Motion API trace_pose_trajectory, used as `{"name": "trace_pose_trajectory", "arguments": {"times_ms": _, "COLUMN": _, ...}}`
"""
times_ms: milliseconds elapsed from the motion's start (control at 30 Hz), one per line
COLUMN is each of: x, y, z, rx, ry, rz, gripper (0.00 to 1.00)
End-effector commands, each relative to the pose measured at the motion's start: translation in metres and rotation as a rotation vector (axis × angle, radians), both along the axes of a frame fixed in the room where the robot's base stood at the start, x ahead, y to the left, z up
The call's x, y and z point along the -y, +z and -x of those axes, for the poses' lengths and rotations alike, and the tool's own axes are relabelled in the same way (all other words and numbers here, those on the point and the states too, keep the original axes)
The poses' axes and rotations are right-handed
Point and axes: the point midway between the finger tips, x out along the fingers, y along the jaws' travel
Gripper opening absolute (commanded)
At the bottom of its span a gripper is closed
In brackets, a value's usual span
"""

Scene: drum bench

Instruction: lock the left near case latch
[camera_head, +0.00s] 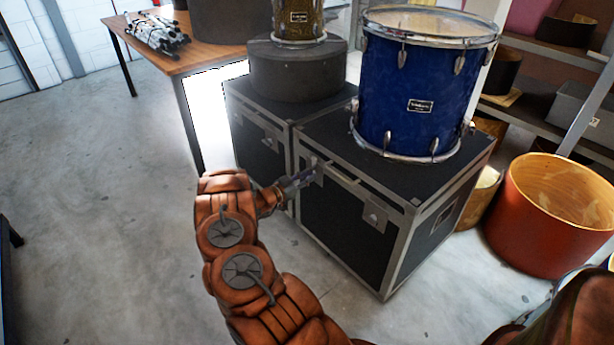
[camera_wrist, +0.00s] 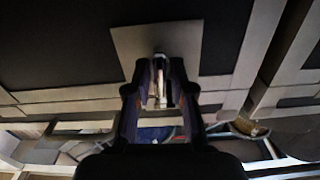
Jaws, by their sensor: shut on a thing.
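The near case (camera_head: 345,235) is a black flight case with metal edging, and its front carries two latches. My gripper (camera_head: 302,178) is at its left latch (camera_head: 317,166), partly covering it in the head view. In the wrist view a pale square latch plate (camera_wrist: 190,40) sits on the dark case face. My gripper's dark fingers (camera_wrist: 161,85) are closed around a small metal latch part (camera_wrist: 160,72) in front of that plate. The head view does not show whether the latch is locked. The right latch (camera_head: 375,217) is free of my gripper.
A blue drum (camera_head: 420,90) stands on the near case. A second black case (camera_head: 258,140) adjoins it at the left, bearing a round dark case (camera_head: 298,72). A wooden table (camera_head: 190,62) stands behind. An orange drum (camera_head: 540,225) is at right. The floor at left is clear.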

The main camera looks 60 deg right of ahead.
Motion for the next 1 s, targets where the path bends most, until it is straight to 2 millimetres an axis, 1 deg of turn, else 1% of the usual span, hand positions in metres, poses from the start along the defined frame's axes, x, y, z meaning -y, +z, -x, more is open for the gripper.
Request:
{"name": "trace_pose_trajectory", "arguments": {"times_ms": 300, "x": -0.0008, "y": -0.0020, "z": 0.0008, "rx": -0.078, "ry": -0.001, "rz": -0.026, "gripper": 0.00}}
{"name": "trace_pose_trajectory", "arguments": {"times_ms": 733, "x": -0.0008, "y": -0.0024, "z": 0.0010, "rx": -0.086, "ry": -0.001, "rz": -0.028, "gripper": 0.00}}
{"name": "trace_pose_trajectory", "arguments": {"times_ms": 767, "x": -0.0008, "y": -0.0024, "z": 0.0010, "rx": -0.086, "ry": -0.001, "rz": -0.028, "gripper": 0.25}}
{"name": "trace_pose_trajectory", "arguments": {"times_ms": 900, "x": -0.0006, "y": -0.0017, "z": 0.0006, "rx": -0.084, "ry": -0.001, "rz": -0.027, "gripper": 0.38}}
{"name": "trace_pose_trajectory", "arguments": {"times_ms": 1000, "x": -0.0004, "y": -0.0014, "z": 0.0004, "rx": -0.084, "ry": -0.001, "rz": -0.026, "gripper": 0.38}}
